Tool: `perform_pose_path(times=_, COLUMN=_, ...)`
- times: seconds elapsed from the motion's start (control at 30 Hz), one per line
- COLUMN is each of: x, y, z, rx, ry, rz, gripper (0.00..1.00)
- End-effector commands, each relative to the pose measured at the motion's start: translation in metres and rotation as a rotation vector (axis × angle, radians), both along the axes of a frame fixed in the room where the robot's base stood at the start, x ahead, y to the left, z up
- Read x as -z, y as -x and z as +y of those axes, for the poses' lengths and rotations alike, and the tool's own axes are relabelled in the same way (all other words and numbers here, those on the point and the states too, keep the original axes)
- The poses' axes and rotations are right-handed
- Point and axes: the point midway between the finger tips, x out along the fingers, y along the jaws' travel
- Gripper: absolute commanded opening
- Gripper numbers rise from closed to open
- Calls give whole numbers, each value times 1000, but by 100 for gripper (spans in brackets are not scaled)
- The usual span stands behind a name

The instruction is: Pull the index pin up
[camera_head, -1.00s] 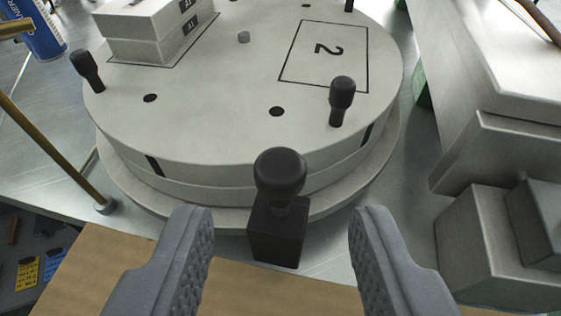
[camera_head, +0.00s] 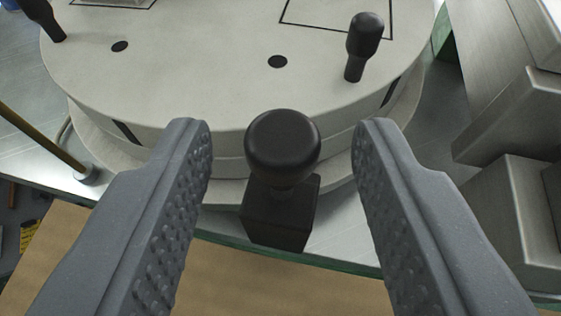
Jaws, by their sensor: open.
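The index pin (camera_head: 283,146) has a round black knob on top of a square black block. It stands upright at the front edge of the round turntable (camera_head: 190,90). My gripper (camera_head: 283,135) is open, with one grey textured finger on each side of the knob. There is a visible gap between each finger and the knob, and neither finger seems to touch it. The knob hides most of the pin's stem.
A black peg (camera_head: 364,45) stands on the turntable at the right, and another (camera_head: 42,18) at the upper left. A brass rod (camera_head: 40,138) slants at the left. Grey metal blocks (camera_head: 510,120) stand at the right. Brown board (camera_head: 240,285) lies below.

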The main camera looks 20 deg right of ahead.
Motion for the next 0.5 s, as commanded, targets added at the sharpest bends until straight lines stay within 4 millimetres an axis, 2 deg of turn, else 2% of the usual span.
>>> perform_pose_path(times=0.1, x=0, y=0, z=0, rx=0, ry=0, rz=0, gripper=41)
perform_pose_path(times=0.13, x=0, y=0, z=0, rx=0, ry=0, rz=0, gripper=36)
perform_pose_path(times=0.27, x=0, y=0, z=0, rx=0, ry=0, rz=0, gripper=0)
perform_pose_path(times=0.5, x=-4, y=0, z=0, rx=-1, ry=0, rz=0, gripper=0)
